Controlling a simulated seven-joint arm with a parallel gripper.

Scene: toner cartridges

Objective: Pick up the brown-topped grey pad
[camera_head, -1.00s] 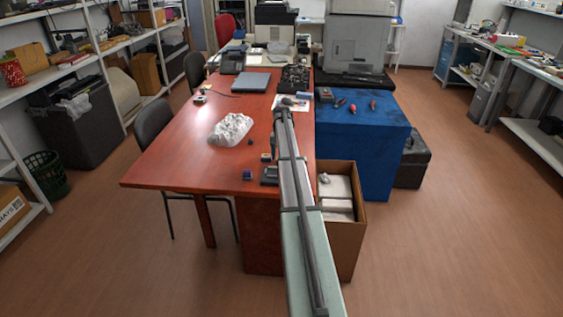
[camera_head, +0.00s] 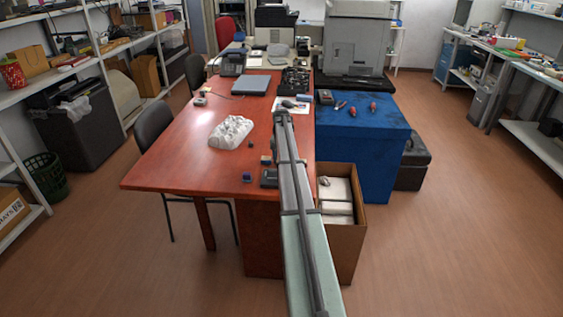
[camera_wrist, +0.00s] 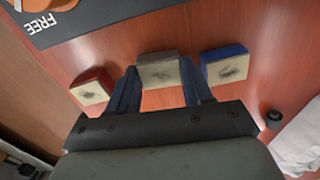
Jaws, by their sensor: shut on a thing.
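In the wrist view, the grey pad (camera_wrist: 160,70) has a pale brownish top with a dark smudge. It sits between the two blue fingers of my gripper (camera_wrist: 163,88), which is shut on it. I cannot tell whether the pad is clear of the table. A red-sided pad (camera_wrist: 91,87) lies to the left and a blue-sided pad (camera_wrist: 225,68) to the right, both with pale smudged tops. My arm hides most of the gripper area there.
A dark mat lettered FREE (camera_wrist: 100,14) lies at the wrist view's top left. A small dark cylinder (camera_wrist: 272,118) and a white crumpled lump (camera_wrist: 300,142) are at right. The red table (camera_head: 180,170) is clear front left. An open cardboard box (camera_head: 343,240) stands beside it.

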